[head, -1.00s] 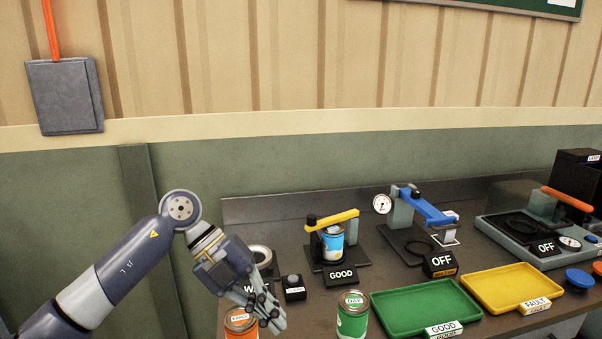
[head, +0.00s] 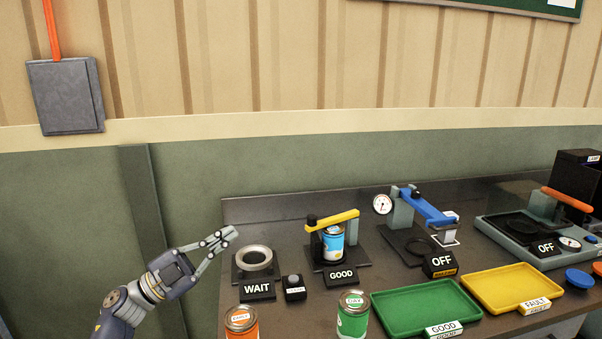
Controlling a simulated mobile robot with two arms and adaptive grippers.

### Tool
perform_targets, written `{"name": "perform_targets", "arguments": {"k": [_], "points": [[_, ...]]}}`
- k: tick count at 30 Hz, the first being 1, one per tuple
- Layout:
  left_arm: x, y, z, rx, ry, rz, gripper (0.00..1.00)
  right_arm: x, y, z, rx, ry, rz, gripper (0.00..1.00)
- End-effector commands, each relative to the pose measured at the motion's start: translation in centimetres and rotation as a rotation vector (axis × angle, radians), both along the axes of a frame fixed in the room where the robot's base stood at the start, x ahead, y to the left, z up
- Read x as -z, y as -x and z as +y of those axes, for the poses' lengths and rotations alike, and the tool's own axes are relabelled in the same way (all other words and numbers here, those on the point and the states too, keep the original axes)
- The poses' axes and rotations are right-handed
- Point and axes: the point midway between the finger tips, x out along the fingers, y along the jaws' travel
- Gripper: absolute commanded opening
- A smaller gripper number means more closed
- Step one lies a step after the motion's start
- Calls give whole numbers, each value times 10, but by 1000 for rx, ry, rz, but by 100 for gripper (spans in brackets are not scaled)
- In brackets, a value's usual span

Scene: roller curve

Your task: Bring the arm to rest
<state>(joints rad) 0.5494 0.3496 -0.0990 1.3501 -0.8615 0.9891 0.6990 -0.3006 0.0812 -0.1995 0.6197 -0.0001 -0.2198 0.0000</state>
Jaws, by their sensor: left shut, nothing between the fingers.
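My left arm comes in from the bottom left. Its gripper (head: 229,236) is shut and empty, pointing up and right in front of the green wall, at the bench's left end. In the picture it lies just left of and above the grey ring fixture (head: 255,259); I cannot tell the exact distance between them. My right gripper is not in view.
On the bench (head: 300,300) are an orange can (head: 241,324), a green can (head: 352,316) and a blue can (head: 333,243) under a yellow-armed clamp marked GOOD. A green tray (head: 420,308), yellow tray (head: 512,287) and blue-armed press (head: 428,206) stand right.

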Motion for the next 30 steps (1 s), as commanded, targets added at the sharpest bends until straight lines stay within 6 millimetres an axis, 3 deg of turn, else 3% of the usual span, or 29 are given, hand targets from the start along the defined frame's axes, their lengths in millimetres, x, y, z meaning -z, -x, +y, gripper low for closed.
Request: {"name": "perform_targets", "arguments": {"k": [3, 6, 10, 14, 18, 25, 30], "points": [[-25, -39, 47, -234, 162, 9, 0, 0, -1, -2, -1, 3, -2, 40], [-29, -70, 91, -433, 271, 68, 0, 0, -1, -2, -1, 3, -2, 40], [-10, -102, 144, -656, 359, 208, 0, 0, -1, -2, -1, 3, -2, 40], [28, -122, 179, -820, 385, 386, 0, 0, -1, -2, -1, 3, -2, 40], [77, -132, 199, -930, 362, 601, 0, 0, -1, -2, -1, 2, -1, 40], [226, -109, 191, -976, 287, 827, 0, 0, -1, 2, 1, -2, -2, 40], [344, -67, 181, -1008, 223, 1011, 0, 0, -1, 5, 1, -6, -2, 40]]}}
